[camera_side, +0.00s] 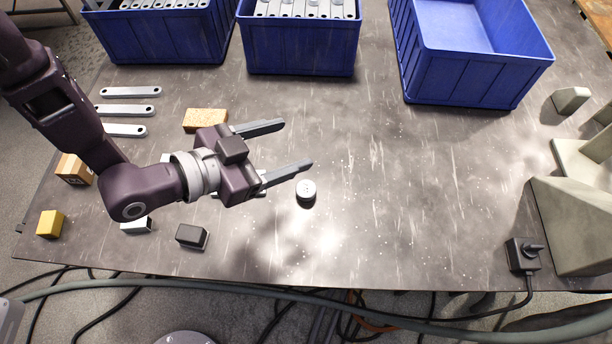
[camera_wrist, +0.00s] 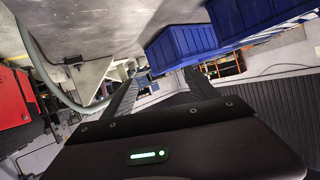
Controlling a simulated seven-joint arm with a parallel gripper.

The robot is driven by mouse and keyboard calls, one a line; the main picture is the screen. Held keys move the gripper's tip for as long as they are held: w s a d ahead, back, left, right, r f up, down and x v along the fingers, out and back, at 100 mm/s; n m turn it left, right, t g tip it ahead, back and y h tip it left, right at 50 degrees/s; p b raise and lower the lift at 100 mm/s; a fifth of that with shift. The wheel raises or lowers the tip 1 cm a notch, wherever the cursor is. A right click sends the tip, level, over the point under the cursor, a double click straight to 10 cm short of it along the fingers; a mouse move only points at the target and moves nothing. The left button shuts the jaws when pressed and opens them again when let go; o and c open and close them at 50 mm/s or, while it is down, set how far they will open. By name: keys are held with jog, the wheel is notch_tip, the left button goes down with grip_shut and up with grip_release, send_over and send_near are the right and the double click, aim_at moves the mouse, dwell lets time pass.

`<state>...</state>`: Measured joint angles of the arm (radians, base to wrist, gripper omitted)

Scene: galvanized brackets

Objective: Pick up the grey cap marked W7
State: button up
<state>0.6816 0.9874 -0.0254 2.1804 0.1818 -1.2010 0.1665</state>
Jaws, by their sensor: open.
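A small round pale grey cap (camera_side: 306,190) sits on the dark table, with a darker side and small dark marks on its top that are too small to read. My gripper (camera_side: 299,145) is open and empty, its two long grey fingers pointing right in the side view. I cannot make out the cap in the wrist view.
Blue bins (camera_side: 301,48) line the back; two hold metal brackets, while the right one (camera_side: 470,75) looks empty. A cork-coloured block (camera_side: 205,119), a black block (camera_side: 191,236) and flat brackets (camera_side: 131,92) lie around my arm. A black switch box (camera_side: 522,254) sits front right. The table's middle right is clear.

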aim_at(298, 194)
notch_tip(298, 194, down, 19)
jog(key=shift+r, duration=0.1)
jog(key=x, duration=0.2)
jog(key=f+x, duration=0.1)
jog(key=x, duration=0.1)
jog(key=shift+w+d+f, duration=0.2)
jog(key=shift+w+d, duration=0.15)
jog(key=shift+w, duration=0.05)
grip_shut()
